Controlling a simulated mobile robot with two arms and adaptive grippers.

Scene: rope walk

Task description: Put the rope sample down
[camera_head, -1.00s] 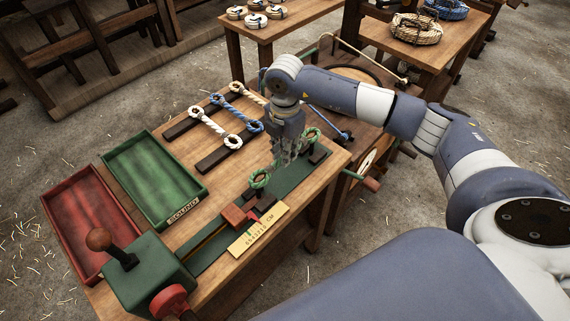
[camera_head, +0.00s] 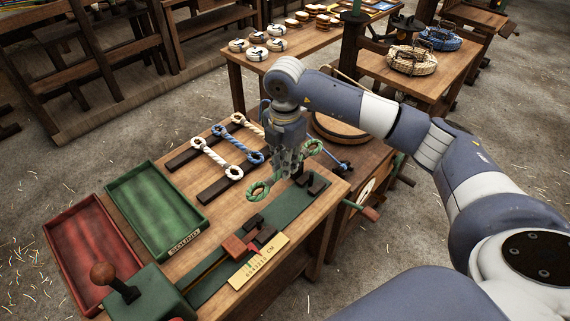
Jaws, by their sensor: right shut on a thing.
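A green and white rope sample with a loop at each end shows its near loop (camera_head: 258,190) and its far loop (camera_head: 313,148). My right gripper (camera_head: 287,166) points down and is shut on the sample's middle, which the fingers hide. A green tray (camera_head: 160,197) marked "SOUND" and a red tray (camera_head: 88,245) lie at the left of the bench; both look empty. My left gripper is not in view.
Three other rope samples, including a white one (camera_head: 216,158) and a blue one (camera_head: 236,145), lie on dark rails behind the tester. A lever with a round knob (camera_head: 102,273) stands at the near left. Bare wood (camera_head: 215,214) lies between green tray and tester.

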